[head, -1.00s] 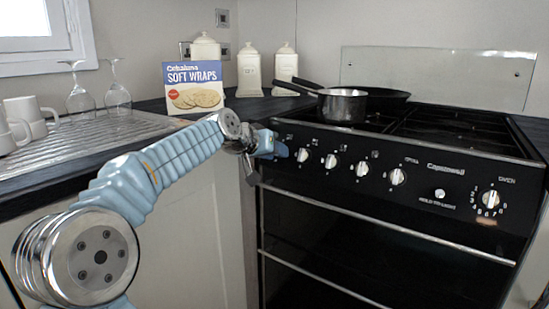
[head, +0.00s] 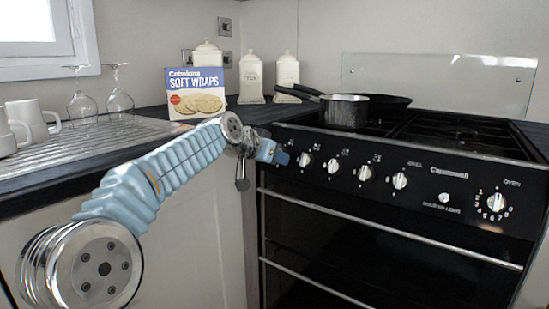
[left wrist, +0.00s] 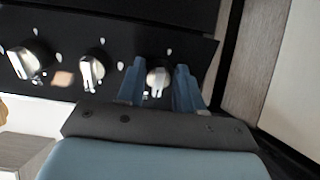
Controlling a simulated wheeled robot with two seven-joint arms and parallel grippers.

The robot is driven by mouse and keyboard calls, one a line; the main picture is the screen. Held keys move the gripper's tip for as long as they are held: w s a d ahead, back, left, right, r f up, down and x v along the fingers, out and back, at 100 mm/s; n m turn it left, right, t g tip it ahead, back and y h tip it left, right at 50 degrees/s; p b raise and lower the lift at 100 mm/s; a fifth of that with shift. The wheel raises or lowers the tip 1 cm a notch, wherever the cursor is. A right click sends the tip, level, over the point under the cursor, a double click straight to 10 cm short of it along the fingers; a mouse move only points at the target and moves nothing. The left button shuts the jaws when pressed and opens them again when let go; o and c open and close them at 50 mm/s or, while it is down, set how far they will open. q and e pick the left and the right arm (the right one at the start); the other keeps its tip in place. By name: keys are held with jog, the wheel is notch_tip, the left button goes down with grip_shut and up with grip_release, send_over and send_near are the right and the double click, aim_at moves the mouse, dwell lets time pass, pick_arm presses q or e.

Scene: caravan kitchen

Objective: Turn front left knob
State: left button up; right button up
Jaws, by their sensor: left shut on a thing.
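The cooker's black control panel (head: 450,200) carries a row of silver knobs. The leftmost knob (left wrist: 158,82) shows between the two blue fingers of my left gripper (left wrist: 160,88) in the left wrist view. The fingers stand on either side of it and are shut on it. In the head view my left gripper (head: 279,156) is at the panel's left end and hides that knob. The neighbouring knob (head: 305,160) stands clear just to the right; it also shows in the left wrist view (left wrist: 92,72). My right gripper is not in view.
A saucepan (head: 343,111) and a dark pan (head: 388,105) sit on the hob above. A soft wraps box (head: 195,95), canisters (head: 251,78), glasses (head: 118,98) and mugs (head: 30,117) stand on the left counter. An oven rail (head: 390,228) runs below the panel.

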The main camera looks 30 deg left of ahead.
pick_arm(q)
jog(key=shift+f, duration=0.15)
jog(key=o, duration=1)
jog(key=v, duration=1.4)
jog(key=shift+w, duration=0.15)
